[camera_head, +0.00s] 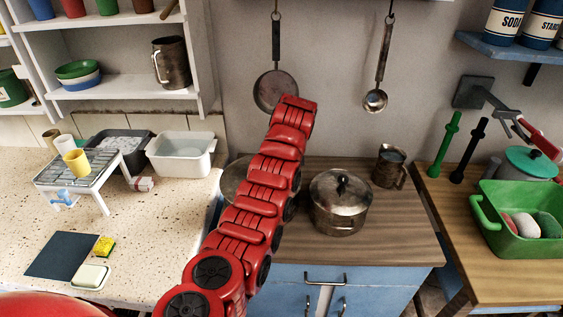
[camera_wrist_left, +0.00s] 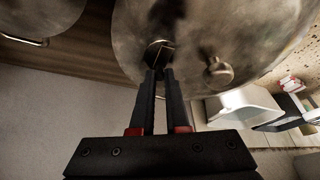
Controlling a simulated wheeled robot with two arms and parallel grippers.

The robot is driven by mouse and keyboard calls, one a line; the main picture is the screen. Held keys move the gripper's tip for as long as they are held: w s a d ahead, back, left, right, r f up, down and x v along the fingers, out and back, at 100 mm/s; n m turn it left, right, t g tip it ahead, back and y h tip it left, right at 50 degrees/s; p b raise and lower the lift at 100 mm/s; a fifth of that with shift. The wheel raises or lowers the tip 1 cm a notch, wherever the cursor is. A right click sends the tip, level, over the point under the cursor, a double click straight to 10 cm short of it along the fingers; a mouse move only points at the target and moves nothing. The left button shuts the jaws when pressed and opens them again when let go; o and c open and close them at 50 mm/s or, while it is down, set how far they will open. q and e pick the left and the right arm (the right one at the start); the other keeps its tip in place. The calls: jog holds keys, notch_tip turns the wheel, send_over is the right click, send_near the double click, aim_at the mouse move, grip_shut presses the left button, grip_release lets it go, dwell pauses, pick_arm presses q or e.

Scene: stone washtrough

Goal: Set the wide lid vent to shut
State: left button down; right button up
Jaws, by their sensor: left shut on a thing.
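The wide lid (camera_head: 232,182) lies on the wooden counter left of the lidded pot, mostly hidden behind my red left arm. In the left wrist view the wide lid (camera_wrist_left: 120,35) fills the top middle, a worn grey metal disc with a dark central knob. My left gripper (camera_wrist_left: 159,70) has its fingers close together, shut on a small faceted vent knob (camera_wrist_left: 158,47) near the lid's edge. The vent's setting cannot be read. A round metal stub (camera_wrist_left: 217,73) shows beside it. In the head view the left gripper is hidden by its arm. My right gripper is out of view.
A smaller lidded pot (camera_head: 340,203) stands close on the right, with a metal jug (camera_head: 389,167) behind it. A pan (camera_head: 274,91) and a ladle (camera_head: 375,101) hang on the wall. A white tub (camera_head: 181,155) stands on the left. The counter's front right is clear.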

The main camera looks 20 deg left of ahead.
pick_arm(q)
jog(key=c, duration=0.9)
grip_release()
jog(key=shift+r, duration=0.1)
jog(key=b+v, duration=0.1)
jog(key=v, duration=0.4)
jog(key=shift+s+d+r, duration=0.1)
jog(key=shift+d+r, duration=0.05)
jog(key=shift+r, duration=0.2)
jog(key=v, duration=1.1)
jog(key=shift+s+r, duration=0.15)
jog(key=shift+r, duration=0.05)
jog(key=shift+d, duration=0.1)
